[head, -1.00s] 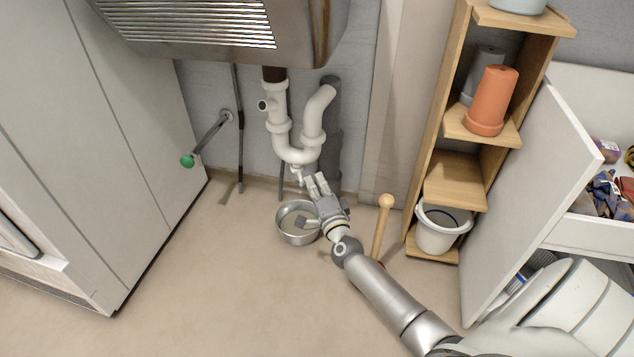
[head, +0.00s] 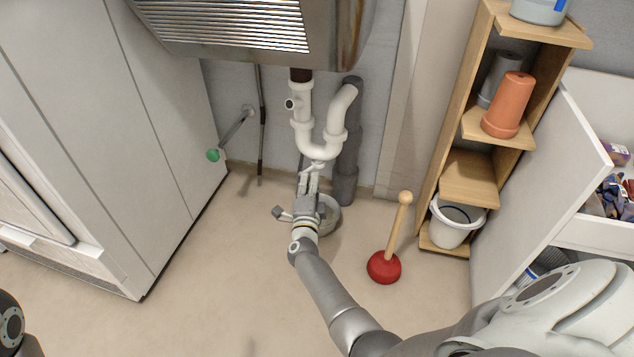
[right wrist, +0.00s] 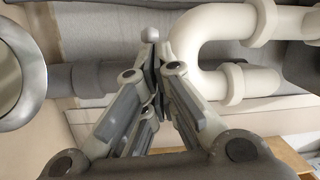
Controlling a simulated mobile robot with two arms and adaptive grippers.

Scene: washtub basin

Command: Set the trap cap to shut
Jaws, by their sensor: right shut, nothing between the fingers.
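The white trap (head: 318,150) hangs under the basin as a U-bend, and it fills the right of the right wrist view (right wrist: 205,50). At its bottom a small pale trap cap (head: 314,166) shows just above my right gripper (head: 310,177), partly covered by the fingers. A small pale knob (right wrist: 150,34) shows just past the fingertips in the right wrist view; I cannot tell if it belongs to the cap. My right gripper (right wrist: 157,55) is shut and empty, its tips close beside the bend. I cannot tell if they touch it. My left gripper is not in view.
A metal bowl (head: 331,214) stands on the floor below the trap, partly behind my right gripper. A red plunger (head: 384,267) stands to the right. A green-ended lever (head: 213,155) sticks out at left. Wooden shelves (head: 468,180) stand at right. The floor in front is clear.

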